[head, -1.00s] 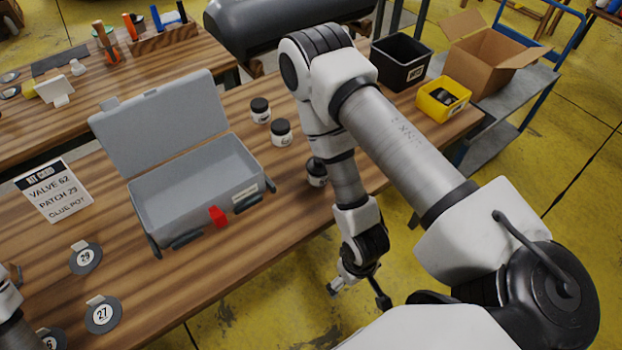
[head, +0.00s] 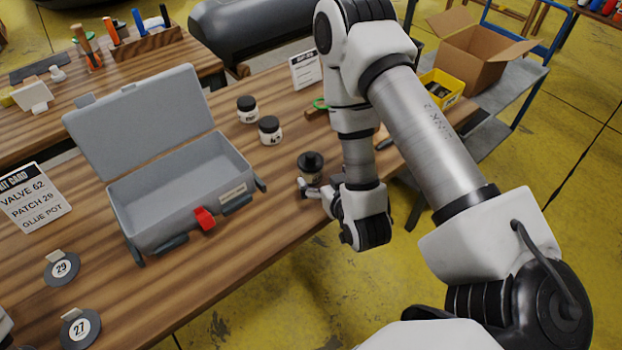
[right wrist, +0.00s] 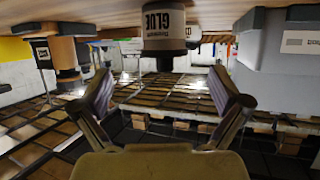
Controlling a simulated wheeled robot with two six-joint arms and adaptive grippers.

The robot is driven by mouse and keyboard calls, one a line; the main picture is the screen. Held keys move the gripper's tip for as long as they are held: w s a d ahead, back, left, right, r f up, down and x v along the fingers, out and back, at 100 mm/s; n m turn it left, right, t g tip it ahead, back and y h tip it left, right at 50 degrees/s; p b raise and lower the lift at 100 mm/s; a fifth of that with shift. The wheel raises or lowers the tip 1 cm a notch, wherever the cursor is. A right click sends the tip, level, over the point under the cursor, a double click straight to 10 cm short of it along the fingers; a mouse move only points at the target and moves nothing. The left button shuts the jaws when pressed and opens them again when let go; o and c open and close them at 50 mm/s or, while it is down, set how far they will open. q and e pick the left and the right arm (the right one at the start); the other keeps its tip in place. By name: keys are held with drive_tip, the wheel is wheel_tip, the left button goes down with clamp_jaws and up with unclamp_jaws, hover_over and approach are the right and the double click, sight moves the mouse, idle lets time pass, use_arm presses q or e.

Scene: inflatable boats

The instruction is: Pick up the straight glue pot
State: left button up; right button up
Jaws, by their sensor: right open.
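My left gripper is out of view.
An open grey case (head: 180,190) with a red latch stands left of the pots. A small card (head: 305,70) stands behind my right arm. A yellow bin (head: 441,88) and cardboard box (head: 480,55) are at right.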

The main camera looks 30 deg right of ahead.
sight(313, 163)
drive_tip(key=x, duration=0.2)
drive_tip(key=p+x, duration=0.1)
drive_tip(key=x, duration=0.1)
drive_tip(key=r+p+x, duration=0.1)
drive_tip(key=x, duration=0.2)
drive_tip(key=shift+w+a, duration=0.15)
drive_tip(key=shift+w, duration=0.2)
drive_tip(key=shift+w+f, duration=0.3)
drive_tip(key=c, duration=1.4)
